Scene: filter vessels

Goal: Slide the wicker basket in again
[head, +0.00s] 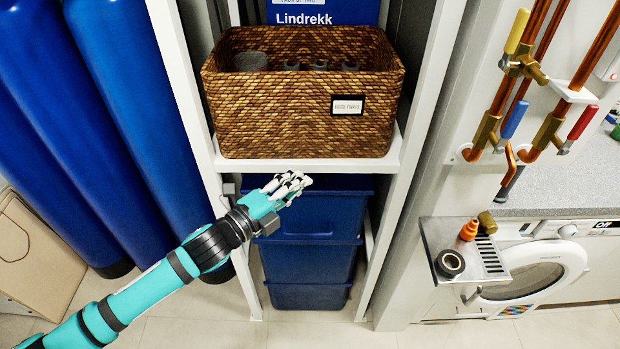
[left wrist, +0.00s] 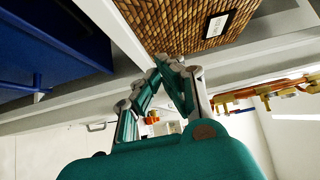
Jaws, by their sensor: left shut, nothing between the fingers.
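The wicker basket (head: 300,120) is brown and woven, with a small white label in a dark frame on its front. It sits upright on the white shelf (head: 395,158), and several grey items show inside it. Its front stands close to the shelf's front edge. My left gripper (head: 300,181) is shut and empty, just below the shelf board and in front of the blue bins. In the left wrist view, my left gripper (left wrist: 168,62) has its fingertips together, with the basket's woven front (left wrist: 170,22) beyond and above them. My right gripper is in neither view.
Stacked blue bins (head: 320,215) stand under the shelf. White uprights (head: 180,70) flank the basket. Tall blue cylinders (head: 125,90) stand at left. Copper pipes with coloured valve handles (head: 515,90) and a metal tray (head: 470,262) are at right.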

